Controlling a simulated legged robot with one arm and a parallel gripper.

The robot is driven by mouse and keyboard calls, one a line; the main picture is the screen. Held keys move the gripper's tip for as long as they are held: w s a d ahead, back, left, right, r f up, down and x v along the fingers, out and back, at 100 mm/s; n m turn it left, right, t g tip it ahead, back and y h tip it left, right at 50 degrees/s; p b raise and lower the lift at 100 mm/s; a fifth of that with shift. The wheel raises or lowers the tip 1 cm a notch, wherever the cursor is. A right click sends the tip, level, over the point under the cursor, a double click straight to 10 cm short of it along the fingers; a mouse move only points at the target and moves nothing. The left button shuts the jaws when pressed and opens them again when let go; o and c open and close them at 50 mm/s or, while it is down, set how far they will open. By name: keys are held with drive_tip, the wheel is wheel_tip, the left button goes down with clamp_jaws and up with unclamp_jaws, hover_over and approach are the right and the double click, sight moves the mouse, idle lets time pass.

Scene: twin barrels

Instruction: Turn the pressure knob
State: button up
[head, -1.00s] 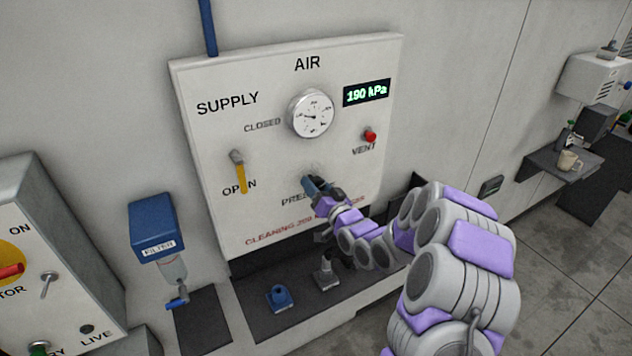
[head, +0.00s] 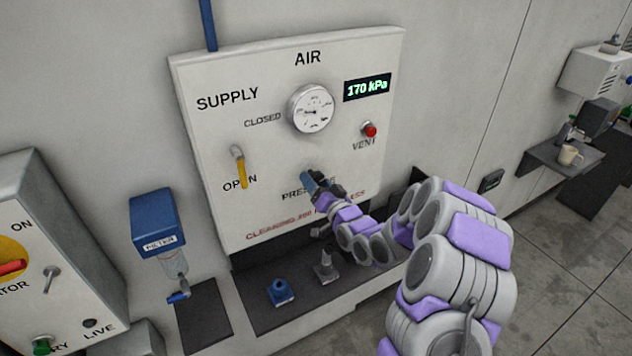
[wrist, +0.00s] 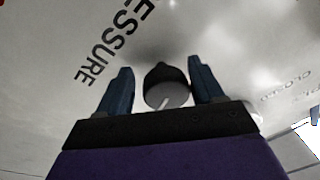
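The pressure knob (wrist: 166,90) is dark with a pale line on its grey face. In the wrist view it sits between the two blue fingers of my gripper (wrist: 163,75). A narrow gap shows on the left side of the knob, and the right finger is very close to it. The fingers are apart, around the knob. In the head view my gripper (head: 314,182) is at the PRESSURE label on the white AIR panel (head: 215,150) and mostly hides the knob. The display (head: 367,88) reads 170 kPa. The round gauge (head: 311,109) is above the gripper.
The yellow supply lever (head: 240,168) points down at OPEN. A red vent button (head: 369,130) is right of the gauge. A blue filter (head: 155,222) hangs left of the panel. A dark shelf (head: 250,312) with small fittings lies below. A control box (head: 60,270) stands at left.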

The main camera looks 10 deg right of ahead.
drive_tip(key=shift+o, duration=0.6)
drive_tip(key=shift+r, duration=0.1)
drive_tip(key=shift+s+d+r, duration=0.1)
drive_tip(key=p+v, duration=0.9)
drive_tip(key=v, duration=0.8)
drive_tip(key=shift+d, duration=0.2)
